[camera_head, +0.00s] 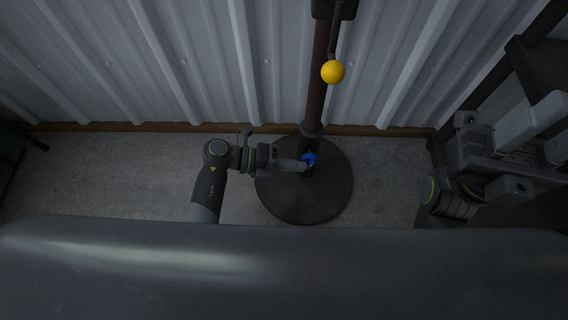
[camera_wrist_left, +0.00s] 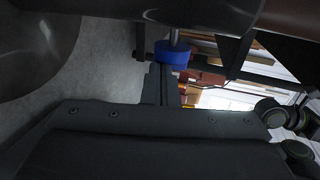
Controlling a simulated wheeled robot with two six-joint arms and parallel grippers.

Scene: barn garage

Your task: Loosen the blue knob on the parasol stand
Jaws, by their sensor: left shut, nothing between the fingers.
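The blue knob (camera_head: 310,158) sits low on the parasol stand, just above its round dark base (camera_head: 318,205). My left gripper (camera_head: 299,165) reaches in from the left, shut and empty, its tips right at the knob's left side. In the left wrist view the blue knob (camera_wrist_left: 173,54) is just beyond the shut fingers (camera_wrist_left: 160,83); whether they touch it I cannot tell. The brown parasol pole (camera_head: 318,85) rises upright from the base. My right gripper (camera_head: 492,160) is at the right, away from the stand; its jaw opening is unclear.
A yellow ball (camera_head: 333,72) on a crank handle sticks out from the pole higher up. A corrugated metal wall (camera_head: 210,60) with a wooden sill stands behind. The concrete floor (camera_head: 110,170) left of the stand is clear. A dark frame (camera_head: 505,60) stands at the right.

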